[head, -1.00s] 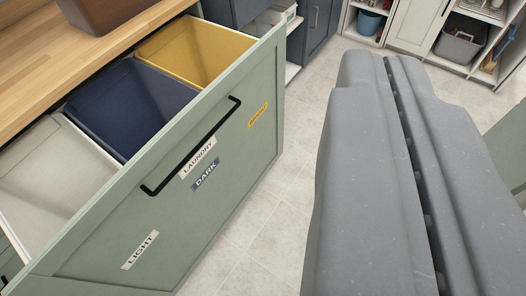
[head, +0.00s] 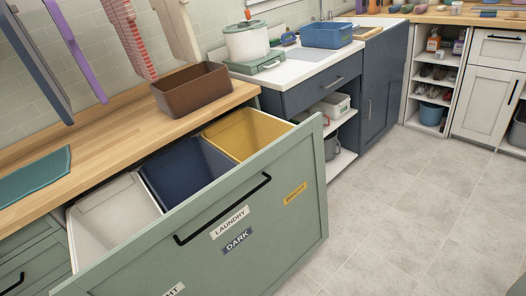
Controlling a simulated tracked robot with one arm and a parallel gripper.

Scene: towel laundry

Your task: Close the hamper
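The hamper is a green pull-out drawer (head: 282,222) under the wooden counter, and it stands open. Its front has a black bar handle (head: 222,209) and labels reading LAUNDRY, DARK and BRIGHT, plus one partly cut off at the bottom edge. Inside are a white bin (head: 108,212), a dark blue bin (head: 188,172) and a yellow bin (head: 246,134). No towels show in the visible parts of the bins. My gripper is not in view.
A blue cabinet (head: 310,85) stands beyond the hamper. The tiled floor (head: 400,200) to the right is clear.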

